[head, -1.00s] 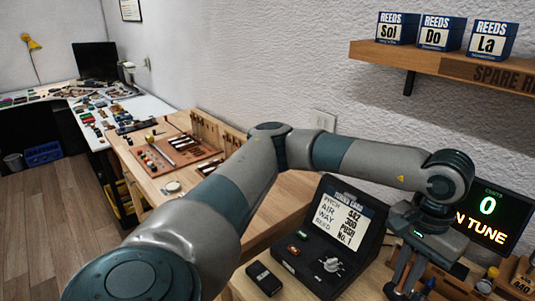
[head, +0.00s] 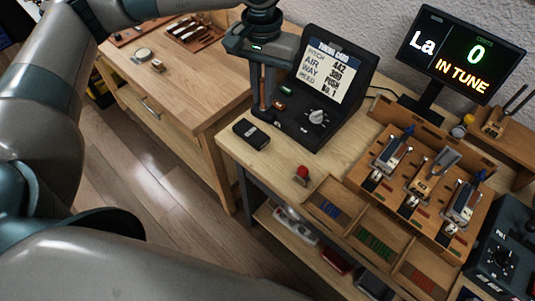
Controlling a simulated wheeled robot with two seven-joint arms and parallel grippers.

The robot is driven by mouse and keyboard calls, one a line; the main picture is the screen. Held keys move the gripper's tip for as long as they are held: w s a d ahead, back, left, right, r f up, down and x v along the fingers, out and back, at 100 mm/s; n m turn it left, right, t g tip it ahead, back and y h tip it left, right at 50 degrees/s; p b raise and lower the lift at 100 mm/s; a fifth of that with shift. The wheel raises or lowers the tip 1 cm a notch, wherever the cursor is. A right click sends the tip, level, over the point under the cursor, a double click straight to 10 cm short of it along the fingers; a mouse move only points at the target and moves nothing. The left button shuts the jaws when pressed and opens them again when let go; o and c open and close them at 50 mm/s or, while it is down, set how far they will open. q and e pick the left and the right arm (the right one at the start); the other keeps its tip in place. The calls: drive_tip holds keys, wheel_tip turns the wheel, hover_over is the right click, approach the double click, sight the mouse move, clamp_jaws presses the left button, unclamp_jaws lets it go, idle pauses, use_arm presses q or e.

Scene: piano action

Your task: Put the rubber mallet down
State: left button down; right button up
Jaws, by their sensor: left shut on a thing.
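My left gripper (head: 265,104) comes down from the top of the head view, fingers pointing down, just in front of the left side of the black tuning-card case (head: 331,120). It is shut on a thin, brownish piece, which I take to be the handle of the rubber mallet (head: 265,89). The mallet's head cannot be made out, and most of the mallet is hidden by the fingers. I cannot tell whether it touches anything. My right gripper is not in view.
A black box (head: 251,134) and a small red-topped piece (head: 302,174) lie near the bench's front edge. A wooden reed fixture (head: 420,190) and a compartment tray (head: 362,238) fill the right. A tuner display (head: 461,52) stands behind. The left wooden worktop (head: 190,83) has free room.

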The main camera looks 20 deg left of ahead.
use_arm(q)
drive_tip(key=shift+a, duration=0.15)
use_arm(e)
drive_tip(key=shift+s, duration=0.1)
use_arm(q)
drive_tip(key=shift+f, duration=0.1)
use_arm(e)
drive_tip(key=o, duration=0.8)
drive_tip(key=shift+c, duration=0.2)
use_arm(q)
drive_tip(key=s+d+f+b, duration=0.1)
drive_tip(key=d+f+b, duration=0.1)
drive_tip(key=d, duration=0.6)
drive_tip(key=s+d+f+m+b, duration=0.1)
drive_tip(key=s+d+f+b, duration=0.1)
drive_tip(key=d, duration=0.7)
drive_tip(key=shift+d+m+b, duration=0.2)
drive_tip(key=shift+m+b, duration=0.1)
drive_tip(key=shift+b, duration=0.25)
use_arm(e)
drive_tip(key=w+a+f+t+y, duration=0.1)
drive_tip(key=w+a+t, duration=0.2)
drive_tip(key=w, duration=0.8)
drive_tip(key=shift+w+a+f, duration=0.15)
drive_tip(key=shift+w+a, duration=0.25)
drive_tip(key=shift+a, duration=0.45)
use_arm(q)
drive_tip(key=shift+f, duration=0.1)
